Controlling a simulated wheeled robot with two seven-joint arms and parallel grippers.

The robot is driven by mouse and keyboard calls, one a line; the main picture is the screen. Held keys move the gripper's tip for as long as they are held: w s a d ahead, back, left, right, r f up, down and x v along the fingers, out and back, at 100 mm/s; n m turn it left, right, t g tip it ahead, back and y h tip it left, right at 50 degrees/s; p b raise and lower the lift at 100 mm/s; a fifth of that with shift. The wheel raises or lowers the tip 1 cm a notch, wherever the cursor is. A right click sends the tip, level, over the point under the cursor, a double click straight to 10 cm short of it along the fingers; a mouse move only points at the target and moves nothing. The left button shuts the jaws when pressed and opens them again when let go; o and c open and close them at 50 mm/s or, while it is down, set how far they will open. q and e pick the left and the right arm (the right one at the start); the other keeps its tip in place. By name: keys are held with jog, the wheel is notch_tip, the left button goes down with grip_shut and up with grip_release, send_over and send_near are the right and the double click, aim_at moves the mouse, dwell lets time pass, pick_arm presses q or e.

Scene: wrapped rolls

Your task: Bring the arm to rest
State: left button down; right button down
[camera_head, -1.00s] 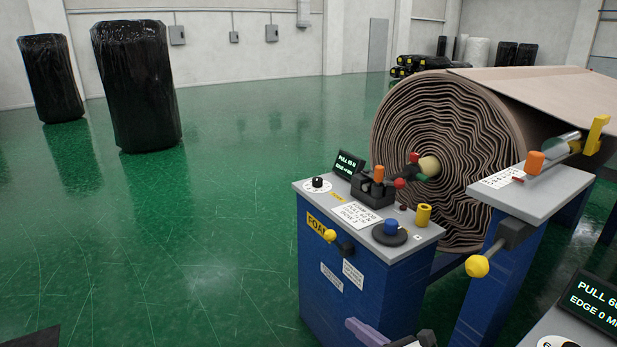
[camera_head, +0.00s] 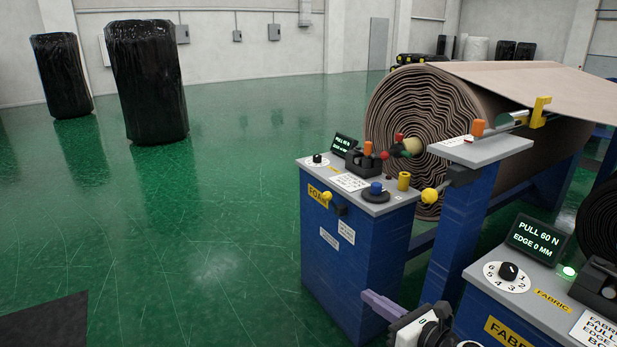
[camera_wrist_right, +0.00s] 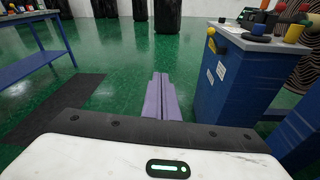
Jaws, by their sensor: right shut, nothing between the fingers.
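My right gripper (camera_head: 383,305) shows at the bottom of the head view, its purple fingers pointing left beside the blue foam console. In the right wrist view the purple fingers (camera_wrist_right: 157,97) lie together, shut and empty, over the green floor. The rest of my right arm runs out of the bottom of the head view. My left gripper is not in view.
The blue foam console (camera_head: 345,262) stands just beyond my right gripper, with a brown roll (camera_head: 430,120) behind it. The fabric console (camera_head: 520,292) is at the lower right. Two black wrapped rolls (camera_head: 148,85) stand at the back left. Open green floor lies left.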

jog(key=w+d+r+n, duration=0.2)
jog(key=d+r+n, duration=0.1)
jog(key=r, duration=0.6)
jog(key=w+d+r+n, duration=0.1)
jog(key=d+r+n, duration=0.2)
jog(key=r, duration=0.6)
jog(key=w+d+n+t+h, duration=0.4)
jog(key=d+n+h, duration=0.95)
jog(key=n, duration=1.15)
jog(key=s+a+f+n+g+y, duration=0.1)
jog(key=s+a+f+g+y, duration=0.2)
jog(key=s+f, duration=0.8)
jog(key=s+a+f+n+g+y, duration=0.2)
jog(key=s+a+f, duration=0.45)
jog(key=f, duration=0.75)
jog(key=s+a+f+g+y, duration=0.1)
jog(key=s+a+f, duration=0.3)
jog(key=s, duration=0.9)
jog(key=s+a+f+m+g, duration=0.1)
jog(key=s+a+f, duration=0.3)
jog(key=s, duration=0.9)
notch_tip(320, 180, down, 2)
jog(key=shift+s+a+g+y, duration=0.15)
jog(key=shift+s+g+y, duration=0.2)
jog(key=shift+g, duration=0.45)
